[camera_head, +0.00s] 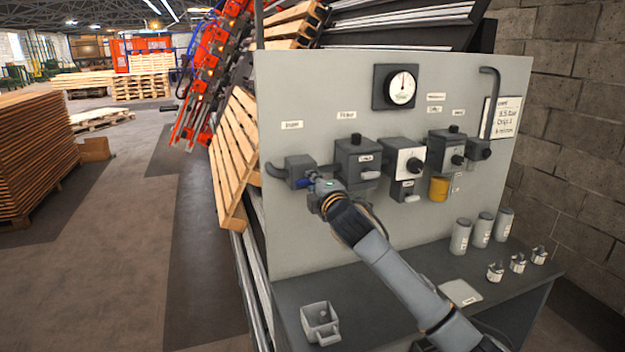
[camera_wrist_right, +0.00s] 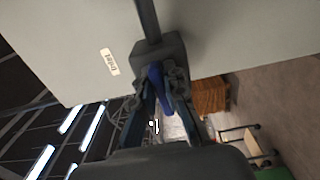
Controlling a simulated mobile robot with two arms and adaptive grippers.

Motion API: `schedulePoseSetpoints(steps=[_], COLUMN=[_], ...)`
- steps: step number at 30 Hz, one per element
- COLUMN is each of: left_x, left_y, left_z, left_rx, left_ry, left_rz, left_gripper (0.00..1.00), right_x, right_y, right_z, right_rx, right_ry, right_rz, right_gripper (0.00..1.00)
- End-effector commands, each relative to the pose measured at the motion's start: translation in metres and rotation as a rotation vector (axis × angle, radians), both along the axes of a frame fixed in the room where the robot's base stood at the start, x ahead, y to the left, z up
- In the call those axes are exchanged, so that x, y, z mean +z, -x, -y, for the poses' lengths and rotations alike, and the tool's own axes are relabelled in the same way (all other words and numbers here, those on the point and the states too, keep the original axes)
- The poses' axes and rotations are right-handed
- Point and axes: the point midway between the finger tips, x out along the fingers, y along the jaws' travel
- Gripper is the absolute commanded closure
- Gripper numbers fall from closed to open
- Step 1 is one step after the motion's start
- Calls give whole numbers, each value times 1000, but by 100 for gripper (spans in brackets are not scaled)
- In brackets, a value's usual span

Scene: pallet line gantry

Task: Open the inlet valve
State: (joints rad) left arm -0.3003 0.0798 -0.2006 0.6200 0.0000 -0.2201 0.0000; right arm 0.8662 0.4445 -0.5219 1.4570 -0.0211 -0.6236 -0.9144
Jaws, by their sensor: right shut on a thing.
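The inlet valve (camera_head: 299,170) is a grey block at the left end of the pipe row on the upright grey panel, below a small white label. It has a blue handle (camera_head: 305,182). My right gripper (camera_head: 314,181) reaches it from the lower right and is shut on the blue handle. In the right wrist view the blue handle (camera_wrist_right: 157,80) lies between the two fingers, just in front of the grey valve body (camera_wrist_right: 160,54); the label beside it reads "Inlet". My left gripper is not in view.
Right of the valve are more grey units, a yellow-bowled unit (camera_head: 439,189) and a round gauge (camera_head: 402,88). The bench below holds a square grey cup (camera_head: 320,323), several canisters (camera_head: 461,237) and small jars (camera_head: 495,272). Wooden pallets (camera_head: 235,150) lean close behind the panel's left edge.

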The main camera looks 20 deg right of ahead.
Motion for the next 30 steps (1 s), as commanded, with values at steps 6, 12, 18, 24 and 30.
schedulePoseSetpoints(steps=[6,12,18,24,30], left_x=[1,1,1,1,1], left_y=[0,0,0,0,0], left_z=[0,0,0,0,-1], left_rx=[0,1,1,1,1], left_ry=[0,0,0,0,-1], left_rz=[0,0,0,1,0], left_gripper=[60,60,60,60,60], right_x=[-2,-2,-2,-2,-1], right_y=[0,0,0,0,0], right_z=[0,0,0,0,0], right_rx=[-1,-1,0,0,0], right_ry=[-41,-49,-49,-48,-47], right_rz=[-4,-5,-6,-5,-3], right_gripper=[100,100,100,65,65])
